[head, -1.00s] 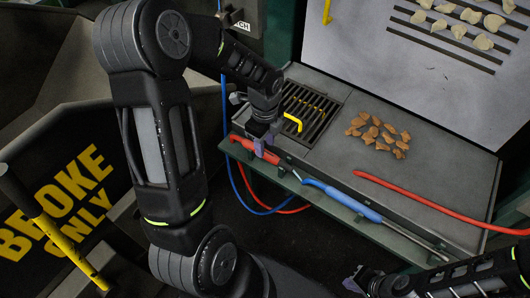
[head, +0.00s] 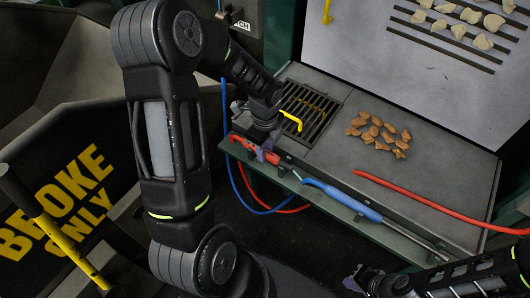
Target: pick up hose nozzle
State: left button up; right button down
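A red tool, which looks like the hose nozzle (head: 270,156), lies at the left end of the narrow green ledge along the bench front. Its black part runs on to the right. My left gripper (head: 260,149) is right at it, pointing down, with a purplish fingertip in front of the red part and red showing on both sides. The wrist hides part of the gripper, so I cannot tell whether the fingers are closed on the tool. My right gripper (head: 357,281) is low at the bottom edge, away from the ledge and the tool; its finger opening is unclear.
A blue-handled tool (head: 345,199) with a metal shaft lies farther right on the ledge. A red hose (head: 430,203) lies across the bench. Brown chunks (head: 378,133) lie on the bench beside a grate (head: 310,111) with a yellow handle (head: 292,116). Blue and red hoses hang below.

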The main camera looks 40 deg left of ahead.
pick_arm(q)
grip_shut()
jog(key=shift+r, duration=0.15)
dwell(0.4)
notch_tip(320, 180, up, 10)
dwell(0.3)
jog(key=shift+w, duration=0.1)
dwell(0.5)
jog(key=w+r+p, duration=0.2)
jog(key=w+p, duration=0.3)
jog(key=w, duration=0.7)
jog(key=shift+w+a+r, duration=0.15)
jog(key=shift+w, duration=0.25)
dwell(0.4)
